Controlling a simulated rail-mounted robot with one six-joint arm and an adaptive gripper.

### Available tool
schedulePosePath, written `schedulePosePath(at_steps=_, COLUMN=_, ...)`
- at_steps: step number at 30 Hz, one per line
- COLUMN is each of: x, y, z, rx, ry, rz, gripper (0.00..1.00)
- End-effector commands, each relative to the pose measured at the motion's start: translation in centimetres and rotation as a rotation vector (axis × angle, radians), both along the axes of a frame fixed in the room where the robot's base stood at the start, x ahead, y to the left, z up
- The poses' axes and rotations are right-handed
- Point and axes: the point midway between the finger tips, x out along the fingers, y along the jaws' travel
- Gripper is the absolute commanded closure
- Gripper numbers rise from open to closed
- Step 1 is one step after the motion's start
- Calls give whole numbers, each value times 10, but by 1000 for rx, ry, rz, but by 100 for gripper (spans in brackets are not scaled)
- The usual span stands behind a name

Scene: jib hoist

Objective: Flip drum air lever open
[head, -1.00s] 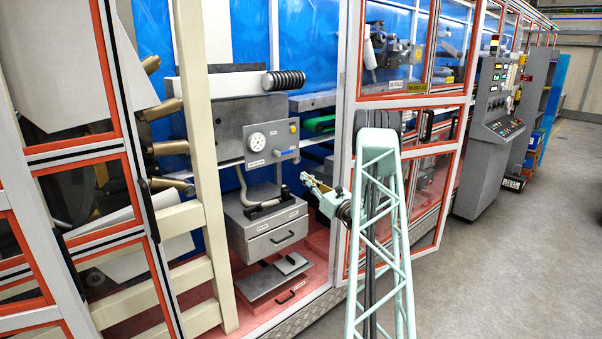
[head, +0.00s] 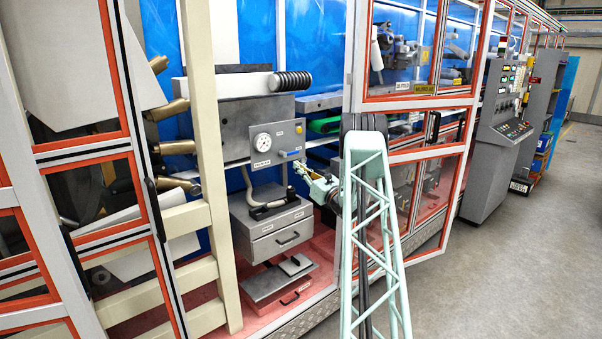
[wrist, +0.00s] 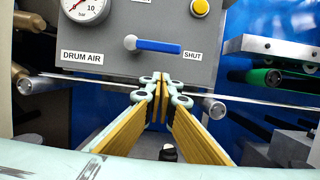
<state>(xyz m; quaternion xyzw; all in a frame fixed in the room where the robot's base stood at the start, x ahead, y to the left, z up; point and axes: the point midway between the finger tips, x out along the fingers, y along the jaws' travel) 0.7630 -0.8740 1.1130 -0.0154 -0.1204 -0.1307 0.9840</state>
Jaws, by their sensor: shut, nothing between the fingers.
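The drum air panel (head: 270,146) is a grey plate with a round gauge, a yellow button and a small blue lever (head: 290,154). In the wrist view the blue lever (wrist: 158,46) lies about horizontal, its handle pointing right toward the SHUT label (wrist: 192,56). The DRUM AIR label (wrist: 82,57) is to its left. My gripper (wrist: 161,82) is shut and empty, its tips just below the lever and apart from it in the picture; the depth gap is hard to tell. In the head view my gripper (head: 297,165) is just below the lever.
A grey drawer box (head: 272,232) with a black handle stands below the panel. An open orange-and-white framed door (head: 412,150) is right of my arm. A cream post (head: 208,150) stands left of the panel. A green roller (wrist: 265,76) is at right in the wrist view.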

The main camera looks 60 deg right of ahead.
Motion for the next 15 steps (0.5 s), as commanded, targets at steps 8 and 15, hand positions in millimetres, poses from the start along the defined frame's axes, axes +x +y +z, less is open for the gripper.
schedulePosePath(at_steps=8, x=-1, y=0, z=24, rx=-2, ry=0, rz=0, gripper=100)
schedulePosePath(at_steps=15, x=-1, y=0, z=31, rx=-1, ry=-1, rz=0, gripper=100)
